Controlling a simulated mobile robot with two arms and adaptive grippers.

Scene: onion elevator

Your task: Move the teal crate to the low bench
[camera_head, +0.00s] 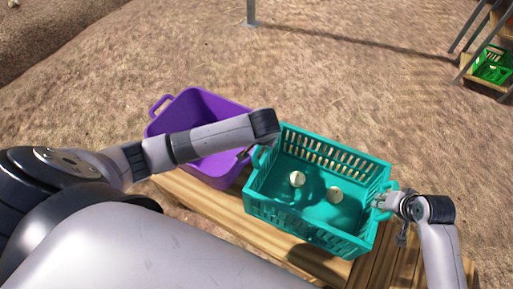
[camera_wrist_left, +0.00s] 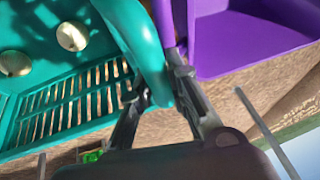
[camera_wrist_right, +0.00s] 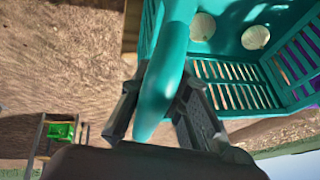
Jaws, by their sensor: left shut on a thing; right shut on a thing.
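The teal crate (camera_head: 318,240) is on or just above the wooden bench (camera_head: 285,243) in the head view, with two pale onions (camera_head: 297,179) (camera_head: 335,194) inside. My right gripper (camera_head: 383,203) is shut on the crate's right handle. The right wrist view shows that handle (camera_wrist_right: 160,80) between the fingers. My left gripper (camera_head: 247,154) is at the crate's left handle and mostly hidden behind its own arm. The left wrist view shows the left handle (camera_wrist_left: 140,45) between its fingers. I cannot tell whether the crate touches the bench.
A purple crate (camera_head: 186,108) stands close to the left of the teal crate, on the same bench. A green crate (camera_head: 492,66) sits on a wooden stand at the far upper right. A grey post (camera_head: 251,12) rises at the back. Open dirt ground lies behind the bench.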

